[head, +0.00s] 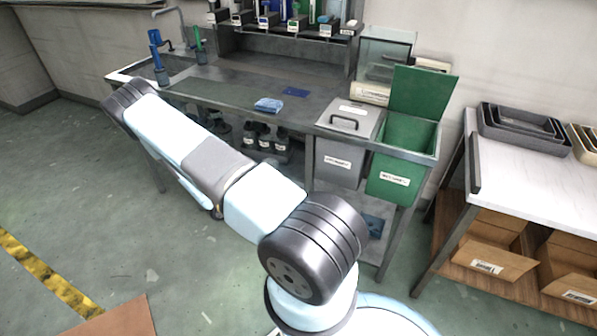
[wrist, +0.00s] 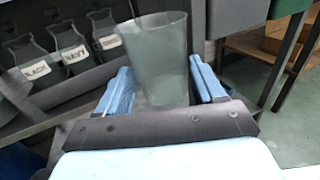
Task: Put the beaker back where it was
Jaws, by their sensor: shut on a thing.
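The beaker (wrist: 160,55), a greenish-grey see-through cup with a wide mouth, stands between the two blue fingers of my gripper (wrist: 160,88) in the wrist view. My gripper is shut on it, and its lower part is partly hidden by the gripper body. I cannot make out the beaker or my gripper in the head view, where my own arm reaches to the upper left.
Several labelled flasks (wrist: 72,47) sit on a dark rack left of the beaker; they also show under the metal bench (head: 230,92) in the head view. A grey lidded bin (head: 341,158) and an open green bin (head: 395,178) stand at the bench's right end.

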